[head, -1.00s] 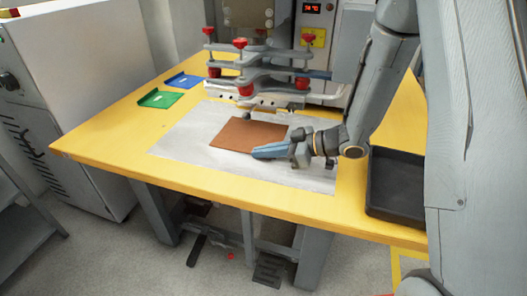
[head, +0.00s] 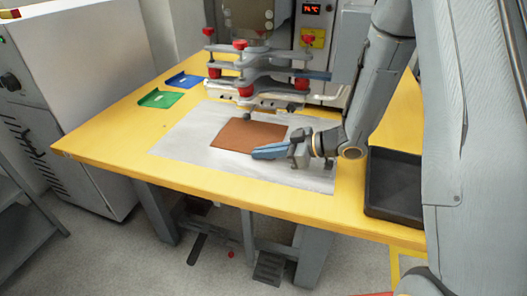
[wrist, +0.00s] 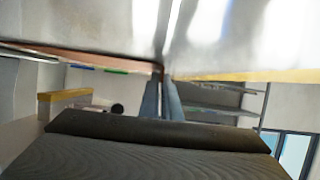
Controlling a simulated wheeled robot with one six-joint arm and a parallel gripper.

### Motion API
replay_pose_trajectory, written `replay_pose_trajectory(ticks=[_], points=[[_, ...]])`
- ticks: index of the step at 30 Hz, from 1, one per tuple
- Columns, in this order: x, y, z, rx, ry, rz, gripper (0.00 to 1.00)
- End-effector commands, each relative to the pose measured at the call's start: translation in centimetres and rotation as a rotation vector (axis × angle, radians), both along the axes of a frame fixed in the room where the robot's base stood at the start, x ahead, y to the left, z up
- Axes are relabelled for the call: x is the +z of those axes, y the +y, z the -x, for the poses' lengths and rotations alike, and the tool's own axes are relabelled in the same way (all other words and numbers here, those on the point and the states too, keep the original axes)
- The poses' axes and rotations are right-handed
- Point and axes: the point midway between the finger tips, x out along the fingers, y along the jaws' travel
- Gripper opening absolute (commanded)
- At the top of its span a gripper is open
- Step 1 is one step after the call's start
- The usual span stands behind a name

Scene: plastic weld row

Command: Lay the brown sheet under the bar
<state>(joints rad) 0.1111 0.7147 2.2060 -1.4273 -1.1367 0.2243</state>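The brown sheet (head: 248,135) lies on the pale mat in front of the press, looking flat or nearly so. The metal bar (head: 268,102) crosses the bottom of the press behind the sheet, above the mat; the sheet's far edge is in front of it. My gripper (head: 256,153) is at the sheet's near right edge, its two fingers close together on it. In the wrist view the sheet shows as a thin brown edge (wrist: 110,60) running to the fingertips (wrist: 162,82). The fingers hide the exact grip.
The pale mat (head: 190,147) has bare room left of the sheet. A green piece (head: 160,98) and a blue piece (head: 185,80) lie at the back left of the yellow table (head: 110,138). A black tray (head: 395,190) stands at the right. Red-knobbed clamps (head: 240,62) rise above the bar.

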Motion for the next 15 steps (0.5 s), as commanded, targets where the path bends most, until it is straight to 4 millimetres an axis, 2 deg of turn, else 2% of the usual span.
replay_pose_trajectory(ticks=[10, 12, 14, 15], points=[[-0.05, 0.01, 0.00, 0.000, -0.001, 0.000, 0.00], [-0.05, 0.01, 0.00, 0.000, -0.001, 0.000, 0.15], [-0.05, 0.01, 0.00, 0.000, -0.001, 0.000, 0.26], [-0.04, 0.00, 0.00, 0.000, -0.001, 0.000, 0.26]])
